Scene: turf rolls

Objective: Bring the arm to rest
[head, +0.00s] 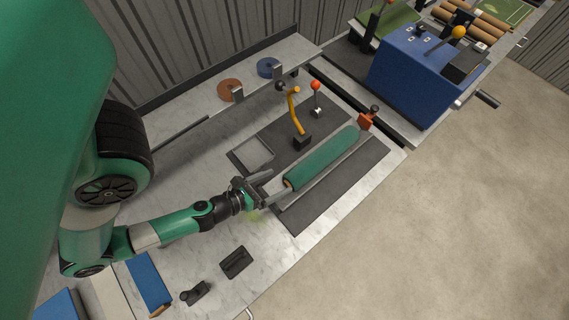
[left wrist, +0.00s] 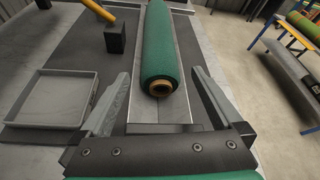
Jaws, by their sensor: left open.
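My left gripper (head: 268,190) is open and empty near the near end of a green turf roll (head: 322,158). In the left wrist view the two fingers of the left gripper (left wrist: 160,108) stand apart, with the roll (left wrist: 160,50) ahead between them. The roll shows a tan core at its near end and lies along a grey metal trough (left wrist: 155,115). The gripper looks apart from the roll. My right gripper is not in view.
A shallow grey tray (head: 252,154), a yellow lever (head: 294,110) and an orange-knobbed lever (head: 316,98) stand beyond the roll. A blue machine (head: 410,70) stands at upper right.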

